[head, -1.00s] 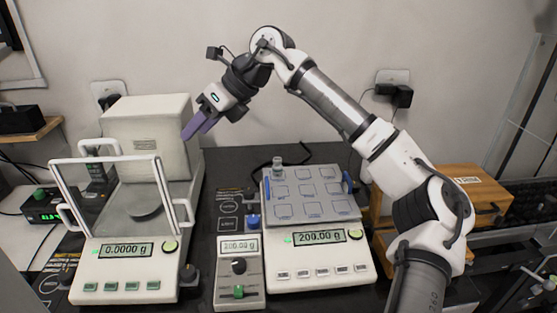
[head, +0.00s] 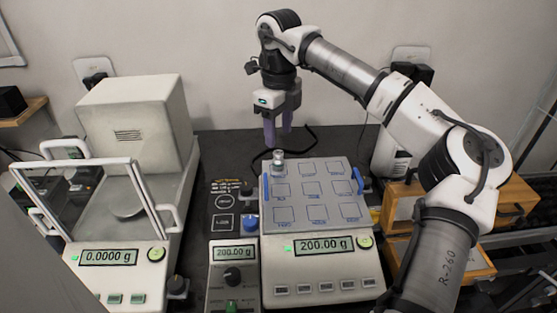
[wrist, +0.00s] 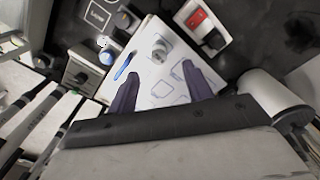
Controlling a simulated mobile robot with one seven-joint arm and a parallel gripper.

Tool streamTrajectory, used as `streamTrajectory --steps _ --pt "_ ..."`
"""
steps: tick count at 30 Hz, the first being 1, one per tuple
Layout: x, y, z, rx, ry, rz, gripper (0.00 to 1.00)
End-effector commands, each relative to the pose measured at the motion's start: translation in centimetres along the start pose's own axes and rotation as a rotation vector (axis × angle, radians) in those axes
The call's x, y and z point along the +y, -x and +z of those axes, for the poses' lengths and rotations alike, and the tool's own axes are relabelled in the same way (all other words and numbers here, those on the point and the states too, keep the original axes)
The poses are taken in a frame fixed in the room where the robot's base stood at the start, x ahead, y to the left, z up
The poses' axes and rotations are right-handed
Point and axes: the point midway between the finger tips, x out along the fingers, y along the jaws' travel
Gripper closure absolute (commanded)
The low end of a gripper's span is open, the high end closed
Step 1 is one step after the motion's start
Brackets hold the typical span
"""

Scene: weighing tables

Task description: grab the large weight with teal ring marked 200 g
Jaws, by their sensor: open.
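A small silvery weight (head: 278,160) stands upright at the back left of the pan (head: 300,221) of the right-hand balance, whose display reads 200.00 g. A teal ring and marking cannot be made out at this size. The weight also shows in the wrist view (wrist: 160,50), beyond the fingers. My gripper (head: 278,137) points down with its purple fingers apart and empty. It is above and behind the weight, not touching it. In the wrist view the fingers (wrist: 162,78) spread over the pan.
Blue handles (head: 266,188) edge the pan. A balance (head: 125,256) with a raised glass shield frame and a tall white housing (head: 135,120) stands left, reading 0.0000 g. A small control box (head: 233,275) sits between. A wooden box (head: 510,205) is at right. Dark bench behind the pan is fairly clear.

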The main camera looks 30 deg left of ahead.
Motion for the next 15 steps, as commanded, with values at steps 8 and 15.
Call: streamTrajectory --steps 8,15 --pt "0.1 -2.2 0.0 -0.001 0.0 0.002 0.5" --pt "0.2 -5.6 0.0 -0.002 0.001 0.002 0.5"
